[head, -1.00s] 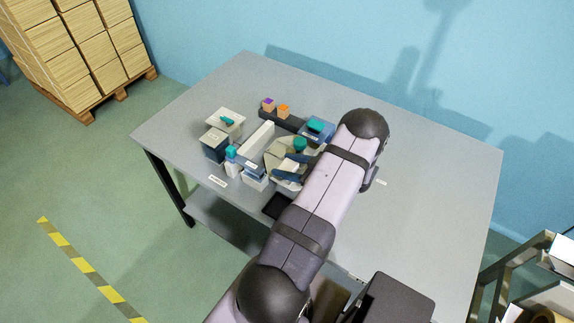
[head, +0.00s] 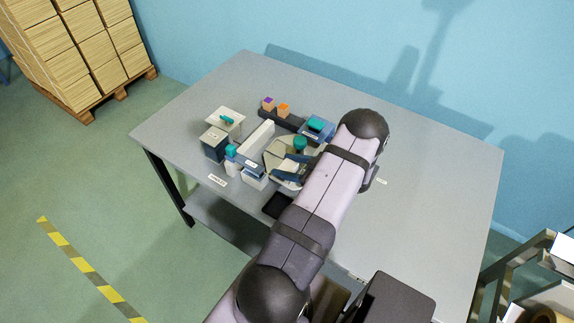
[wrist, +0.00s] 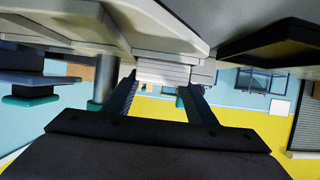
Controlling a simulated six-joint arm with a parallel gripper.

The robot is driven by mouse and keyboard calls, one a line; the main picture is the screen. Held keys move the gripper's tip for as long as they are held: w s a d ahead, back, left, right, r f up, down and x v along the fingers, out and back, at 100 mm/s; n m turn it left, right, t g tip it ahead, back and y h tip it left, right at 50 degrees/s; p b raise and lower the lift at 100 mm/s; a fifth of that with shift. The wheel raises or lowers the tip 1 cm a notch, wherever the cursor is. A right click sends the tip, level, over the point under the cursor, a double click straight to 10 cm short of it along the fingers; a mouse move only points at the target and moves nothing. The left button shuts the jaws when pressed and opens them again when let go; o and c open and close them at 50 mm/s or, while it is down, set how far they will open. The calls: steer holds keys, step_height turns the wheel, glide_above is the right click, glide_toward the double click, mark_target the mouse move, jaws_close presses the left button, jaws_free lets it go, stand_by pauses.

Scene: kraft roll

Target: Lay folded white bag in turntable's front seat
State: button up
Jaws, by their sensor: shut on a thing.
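My gripper (wrist: 160,85) is shut on a small white layered piece, which looks like the folded white bag (wrist: 163,72), in the wrist view. In the head view my gripper (head: 290,167) reaches in low over the near right side of the cream, many-sided turntable (head: 272,152), which has a teal knob in its middle. The bag is not clear there between the dark fingers. In the wrist view a pale plate edge (wrist: 155,25) fills the top, close to the bag. I cannot tell whether they touch. My arm hides part of the turntable's right side.
A white wall-like block (head: 257,134) stands left of the turntable. A teal-topped bottle (head: 231,153) and a dark box (head: 214,147) stand further left. A dark rail with purple and orange cubes (head: 283,111) and a blue tray (head: 316,129) lie behind.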

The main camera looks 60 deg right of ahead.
steer(key=shift+f, duration=0.35)
steer(key=o, duration=1.1)
steer(key=shift+s+d+r+b, duration=0.1)
steer(key=shift+b, duration=0.2)
steer(key=shift+s+r, duration=0.1)
steer(key=shift+s, duration=0.1)
steer(key=shift+a+b+v, duration=0.2)
steer(key=shift+b+v, duration=0.95)
steer(key=shift+v, duration=2.2)
